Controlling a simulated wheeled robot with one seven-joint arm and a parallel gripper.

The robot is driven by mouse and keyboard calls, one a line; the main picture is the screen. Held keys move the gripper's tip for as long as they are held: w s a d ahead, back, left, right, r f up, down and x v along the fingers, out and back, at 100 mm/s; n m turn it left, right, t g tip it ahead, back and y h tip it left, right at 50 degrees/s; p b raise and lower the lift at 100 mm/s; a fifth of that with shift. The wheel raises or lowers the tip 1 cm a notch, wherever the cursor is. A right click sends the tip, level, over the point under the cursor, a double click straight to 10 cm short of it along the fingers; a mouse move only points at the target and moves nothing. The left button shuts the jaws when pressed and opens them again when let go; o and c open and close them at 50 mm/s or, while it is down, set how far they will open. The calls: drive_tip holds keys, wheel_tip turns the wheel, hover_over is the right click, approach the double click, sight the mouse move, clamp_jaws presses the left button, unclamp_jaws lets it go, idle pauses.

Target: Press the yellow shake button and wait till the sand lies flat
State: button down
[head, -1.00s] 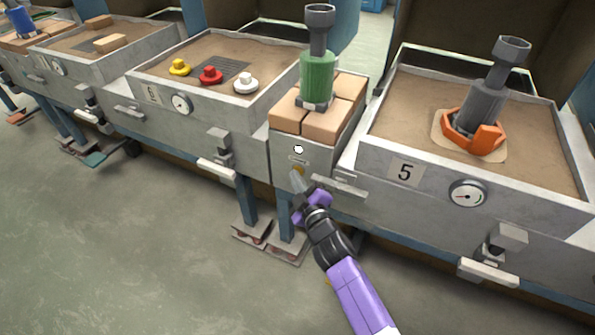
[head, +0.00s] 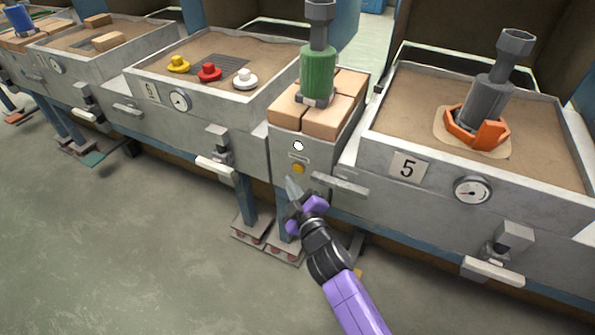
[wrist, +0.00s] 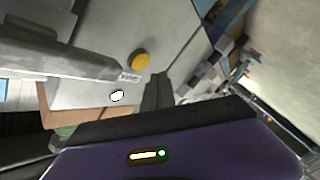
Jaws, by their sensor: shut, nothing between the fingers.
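The yellow button (head: 299,168) is on the grey front panel below the bricks, with a small label and a round white spot (head: 298,146) above it. The button also shows in the wrist view (wrist: 141,61), with the white spot (wrist: 117,95) near it. My gripper (head: 291,187) is shut and empty, just below and left of the button, with a visible gap. Its fingers (wrist: 157,92) show in the wrist view, apart from the button. The sand in box 5 (head: 545,135) looks mostly level around an orange-based grey part (head: 483,105). Which box the button serves, I cannot tell.
Box 6 (head: 215,108) holds sand with yellow, red and white knobbed pieces. A green cylinder (head: 318,75) stands on bricks (head: 340,110) above the panel. A handle bar (head: 340,186) juts out right of my gripper. The floor (head: 120,230) at left is clear.

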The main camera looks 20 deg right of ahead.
drive_tip(key=shift+s+a+b, duration=1.05)
drive_tip(key=shift+s+a, duration=0.15)
drive_tip(key=shift+s, duration=0.05)
